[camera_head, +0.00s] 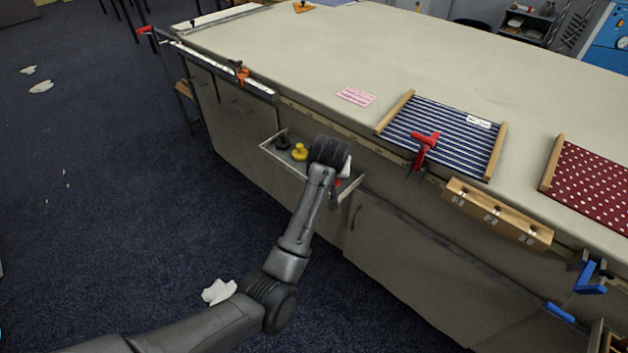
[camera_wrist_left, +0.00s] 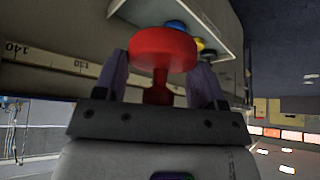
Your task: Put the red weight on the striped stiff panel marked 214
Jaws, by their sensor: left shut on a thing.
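The red weight (camera_wrist_left: 163,48) is a broad disc with a narrower stem, seen between the two fingers of my left gripper (camera_wrist_left: 162,84) in the left wrist view. The gripper is shut on it. In the head view my left gripper (camera_head: 338,194) is by the right end of an open drawer, and my wrist hides most of the weight. The navy panel with white stripes (camera_head: 440,128) lies at the table's front edge, right of my gripper. It has wooden side bars and a white tag (camera_head: 479,121) too small to read. My right gripper is not in view.
The drawer (camera_head: 268,150) holds a yellow weight (camera_head: 299,152) and a black weight (camera_head: 282,142); a blue weight (camera_wrist_left: 176,26) shows in the wrist view. A red clamp (camera_head: 425,147) sits at the striped panel's front edge. A dotted maroon panel (camera_head: 595,185) lies right. Mid-table is clear.

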